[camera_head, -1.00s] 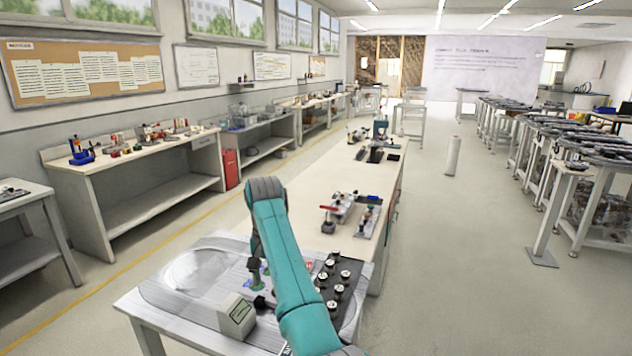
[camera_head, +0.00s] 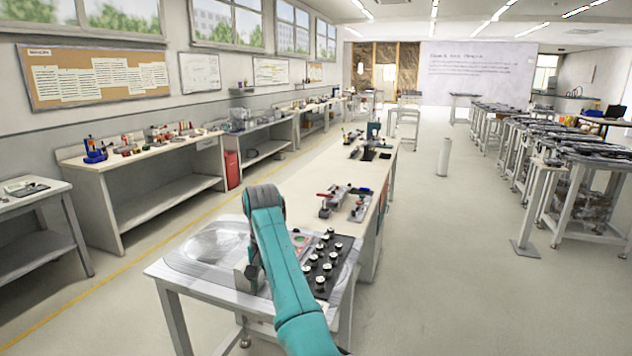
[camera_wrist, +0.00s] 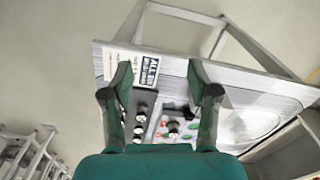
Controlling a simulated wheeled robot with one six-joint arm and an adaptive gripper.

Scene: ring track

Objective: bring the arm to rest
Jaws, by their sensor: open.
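My gripper (camera_wrist: 160,95) is open and empty in the wrist view, its two green-and-black fingers spread apart above the edge of the small table. In the head view my teal arm (camera_head: 282,270) is bent over the small table and hides the gripper. The small table (camera_head: 190,262) has a grey top. A black tray (camera_head: 325,281) with several round white-topped parts lies on it, right of the arm. In the wrist view the tray shows between and below the fingers.
A long workbench (camera_head: 345,165) with red and dark tools adjoins the small table's far side. A white post (camera_head: 443,158) stands on the floor to the right. Benches line the left wall. The floor (camera_head: 450,270) right of the table is clear.

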